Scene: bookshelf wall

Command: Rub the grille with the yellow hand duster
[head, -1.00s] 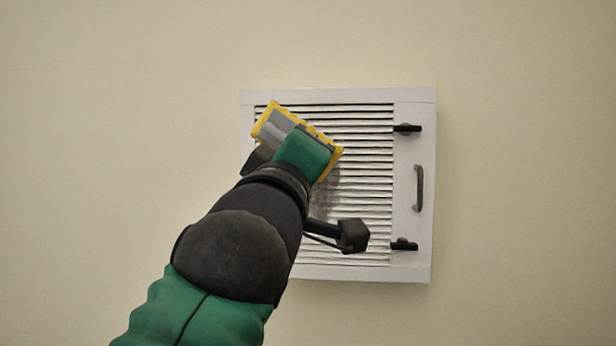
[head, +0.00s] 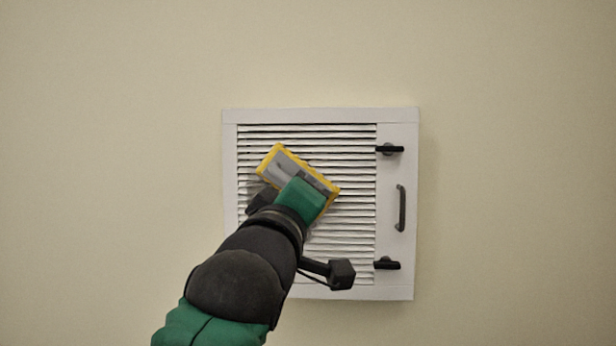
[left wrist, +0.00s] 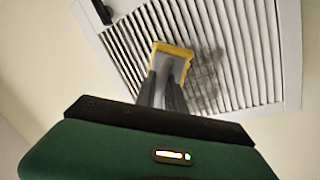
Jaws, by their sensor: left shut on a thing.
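The grille (head: 345,180) is a white framed panel of slats on the wall, in the middle of the head view. It also shows in the left wrist view (left wrist: 235,60). The yellow hand duster (head: 277,163), with a grey back, is tilted in front of the slats, left of their middle; in the left wrist view (left wrist: 184,50) it lies over them. I cannot tell for certain if it touches. My left gripper (left wrist: 163,88) is shut on the duster. A dark smudge (left wrist: 208,78) marks the slats beside the duster in the wrist view. My right gripper is not in view.
Two black latches (head: 390,149) (head: 387,264) and a dark handle (head: 401,208) stick out on the grille's right side. The plain wall (head: 510,180) around it is clear. My left arm hides the grille's lower left.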

